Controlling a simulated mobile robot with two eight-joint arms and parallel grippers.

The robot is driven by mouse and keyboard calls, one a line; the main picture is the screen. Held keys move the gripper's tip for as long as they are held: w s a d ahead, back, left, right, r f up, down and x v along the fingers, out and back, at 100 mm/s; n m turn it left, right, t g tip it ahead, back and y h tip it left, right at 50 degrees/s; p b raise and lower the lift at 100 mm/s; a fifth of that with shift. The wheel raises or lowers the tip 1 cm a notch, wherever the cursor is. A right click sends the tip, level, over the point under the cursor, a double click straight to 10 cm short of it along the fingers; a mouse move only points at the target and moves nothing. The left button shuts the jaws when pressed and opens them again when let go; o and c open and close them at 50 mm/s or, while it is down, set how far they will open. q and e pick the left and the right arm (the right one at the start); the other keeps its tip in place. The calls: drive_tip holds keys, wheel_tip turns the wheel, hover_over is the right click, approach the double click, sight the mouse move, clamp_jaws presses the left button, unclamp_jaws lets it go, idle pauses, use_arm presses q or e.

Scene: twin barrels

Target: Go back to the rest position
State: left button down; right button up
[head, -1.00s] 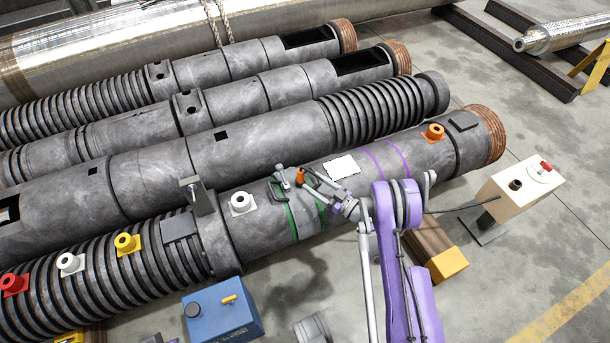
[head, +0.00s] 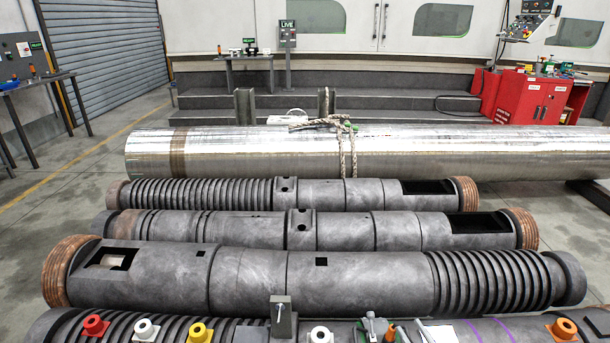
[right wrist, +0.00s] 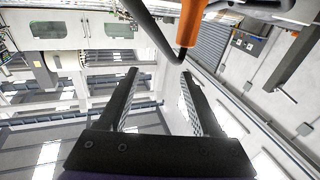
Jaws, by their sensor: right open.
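My left gripper is not in view.
The front barrel carries red (head: 95,325), white (head: 146,329), yellow (head: 200,332) and orange (head: 563,328) fittings and an upright metal bracket (head: 283,316). More dark barrels (head: 330,284) lie behind it, then a shiny roped pipe (head: 440,150). A red cabinet (head: 525,95) stands at the back right.

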wheel_tip(320, 180, up, 12)
drive_tip(key=w+m+h, duration=0.3)
drive_tip(key=m+h, duration=0.1)
drive_tip(key=h, duration=0.2)
drive_tip(key=s+a+r+m+g+h, duration=0.1)
drive_tip(key=s+r+m+g+h, duration=0.15)
drive_tip(key=s+r, duration=0.25)
drive_tip(key=s+a+f+n+g+y, duration=0.15)
drive_tip(key=s+a+g, duration=0.3)
drive_tip(key=s, duration=0.65)
drive_tip(key=s+a+f+g+y, duration=0.1)
drive_tip(key=s+a+f+g, duration=0.15)
drive_tip(key=s+a, duration=0.6)
drive_tip(key=s+a+f+n+g+y, duration=0.15)
drive_tip(key=s+g, duration=0.25)
drive_tip(key=s, duration=0.9)
use_arm(q)
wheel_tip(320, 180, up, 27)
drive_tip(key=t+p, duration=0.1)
drive_tip(key=p, duration=2.3)
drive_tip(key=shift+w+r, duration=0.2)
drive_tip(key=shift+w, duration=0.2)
use_arm(e)
wheel_tip(320, 180, up, 28)
drive_tip(key=w, duration=0.1)
drive_tip(key=shift+w+a+t+h, duration=0.2)
drive_tip(key=shift+w+t+h, duration=0.15)
drive_tip(key=shift+t, duration=0.1)
